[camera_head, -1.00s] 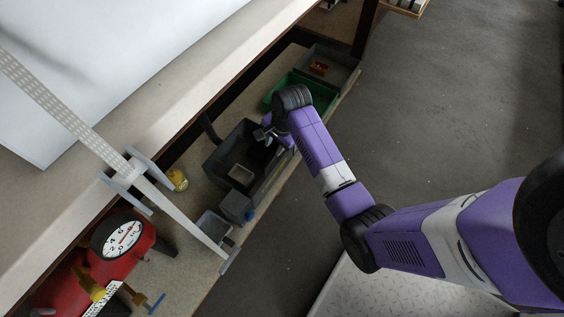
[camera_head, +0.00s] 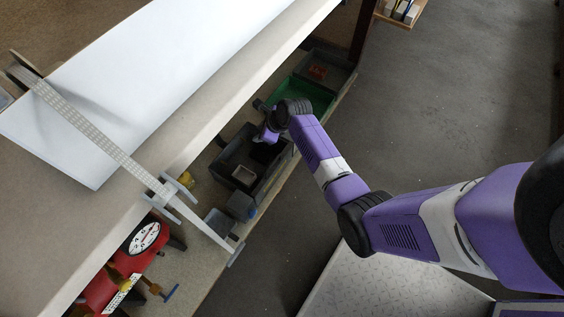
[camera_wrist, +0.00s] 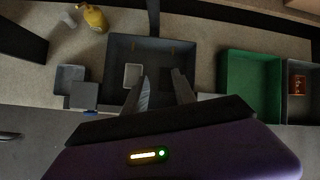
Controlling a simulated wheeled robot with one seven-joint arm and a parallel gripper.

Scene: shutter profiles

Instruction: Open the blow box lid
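A large dark grey box (camera_head: 238,155) stands on the lower shelf, and it also shows in the wrist view (camera_wrist: 117,62). Its top is open in both views, and a small pale tray (camera_wrist: 132,76) lies inside. I cannot tell for sure which part is the blow box lid. A smaller grey box (camera_wrist: 69,77) with a flat grey piece (camera_wrist: 83,96) in front of it stands to the left. My gripper (camera_wrist: 162,92) is over the large box's near side, its two fingers apart with nothing between them. Its fingertips are hardly visible in the head view.
A green bin (camera_head: 308,96) and a grey bin with an orange item (camera_head: 317,72) stand beyond the large box. A yellow bottle (camera_wrist: 94,18) stands behind at left. A caliper-like tool (camera_head: 120,158) and a red gauge tank (camera_head: 110,285) are left. The upper shelf (camera_head: 215,95) overhangs the boxes.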

